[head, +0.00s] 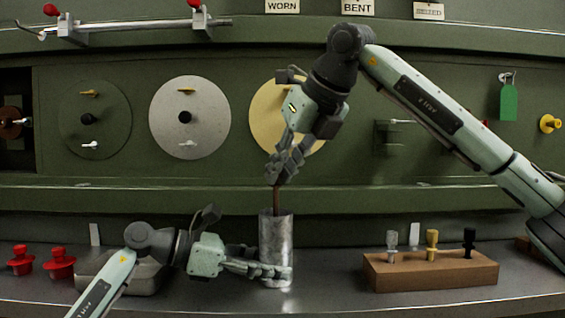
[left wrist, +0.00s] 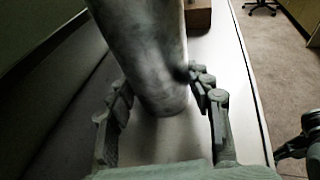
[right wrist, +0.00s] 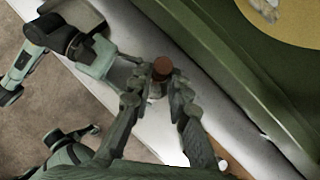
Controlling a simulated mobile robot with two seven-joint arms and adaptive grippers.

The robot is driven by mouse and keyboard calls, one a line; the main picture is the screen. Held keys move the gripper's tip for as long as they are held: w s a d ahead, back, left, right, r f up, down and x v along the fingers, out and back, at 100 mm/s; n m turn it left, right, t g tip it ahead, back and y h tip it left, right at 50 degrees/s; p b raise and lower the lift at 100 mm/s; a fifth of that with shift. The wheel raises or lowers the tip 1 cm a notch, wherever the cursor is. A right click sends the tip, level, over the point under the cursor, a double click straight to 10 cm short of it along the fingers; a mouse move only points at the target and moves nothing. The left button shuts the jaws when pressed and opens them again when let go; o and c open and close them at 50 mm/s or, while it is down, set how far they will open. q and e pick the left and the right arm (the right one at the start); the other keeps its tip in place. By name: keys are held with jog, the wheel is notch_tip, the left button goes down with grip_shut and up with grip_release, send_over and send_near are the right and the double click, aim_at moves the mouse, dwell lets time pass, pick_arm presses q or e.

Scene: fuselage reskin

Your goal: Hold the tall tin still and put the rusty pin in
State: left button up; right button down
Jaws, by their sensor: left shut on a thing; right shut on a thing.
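The tall tin (head: 275,245) is a grey metal cylinder standing upright on the bench in the head view. My left gripper (head: 275,271) is shut on its lower part from the left. In the left wrist view the tin (left wrist: 148,50) stands between the fingers of that gripper (left wrist: 160,88). The rusty pin (head: 276,197) is a thin brown rod hanging upright below my right gripper (head: 277,172), which is shut on it above the tin. Its lower end is at the tin's mouth; I cannot tell how far inside. The pin's round brown top (right wrist: 163,66) shows between the right fingers (right wrist: 160,80).
A wooden block (head: 430,272) with grey, yellow and black pegs stands on the bench at right. Red knobbed pieces (head: 59,264) and a grey metal box (head: 118,274) are at left. A green panel with discs (head: 190,117) rises behind. Bench between tin and block is clear.

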jog(key=shift+f, duration=1.25)
jog(key=c, duration=1.4)
grip_release()
jog(key=shift+o, duration=0.2)
pick_arm(q)
jog(key=o, duration=0.9)
pick_arm(e)
notch_tip(320, 180, up, 8)
